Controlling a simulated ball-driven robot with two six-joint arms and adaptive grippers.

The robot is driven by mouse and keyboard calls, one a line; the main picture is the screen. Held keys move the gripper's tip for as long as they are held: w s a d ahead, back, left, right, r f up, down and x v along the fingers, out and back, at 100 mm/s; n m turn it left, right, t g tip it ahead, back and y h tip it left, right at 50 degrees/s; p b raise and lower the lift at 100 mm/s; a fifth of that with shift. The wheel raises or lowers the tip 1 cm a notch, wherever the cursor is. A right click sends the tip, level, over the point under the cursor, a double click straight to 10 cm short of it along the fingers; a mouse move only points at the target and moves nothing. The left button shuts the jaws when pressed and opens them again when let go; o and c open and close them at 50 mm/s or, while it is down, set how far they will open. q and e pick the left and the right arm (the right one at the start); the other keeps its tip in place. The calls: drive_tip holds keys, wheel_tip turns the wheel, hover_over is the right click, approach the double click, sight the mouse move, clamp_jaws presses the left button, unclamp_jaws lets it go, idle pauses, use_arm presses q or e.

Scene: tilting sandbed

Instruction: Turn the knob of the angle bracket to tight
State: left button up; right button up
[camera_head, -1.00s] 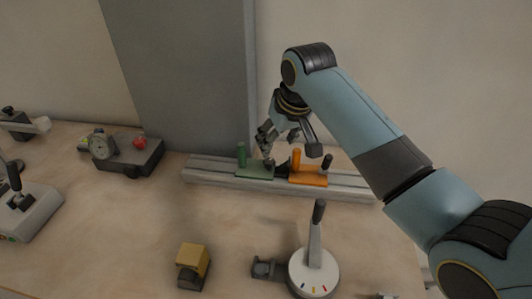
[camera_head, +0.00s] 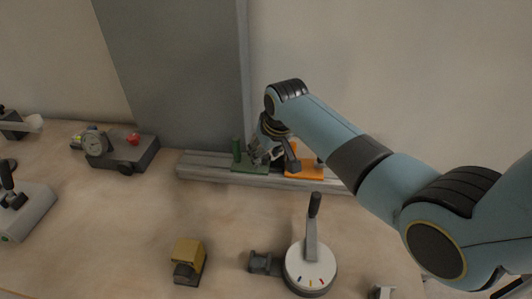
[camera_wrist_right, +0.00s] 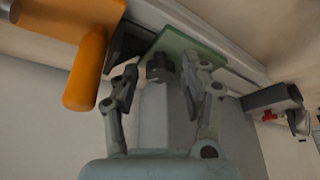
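A green plate (camera_head: 250,168) with an upright green post (camera_head: 236,149) sits on the grey rail. In the right wrist view, a dark lobed knob (camera_wrist_right: 160,67) stands on the green plate (camera_wrist_right: 205,50). My right gripper (camera_head: 262,152) is low over this plate, and it hides the knob in the head view. In the wrist view my right gripper (camera_wrist_right: 165,78) is open, with one finger on each side of the knob. I cannot tell whether the fingers touch it. No part is clearly recognisable as the angle bracket. My left gripper is out of view.
An orange block (camera_head: 303,172) sits close by on the rail (camera_head: 200,164), its orange post (camera_wrist_right: 86,68) just left of my fingers in the wrist view. A white dial base with a lever (camera_head: 309,266), a yellow-topped block (camera_head: 188,254) and a gauge box (camera_head: 125,152) stand around.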

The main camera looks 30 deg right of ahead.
clamp_jaws()
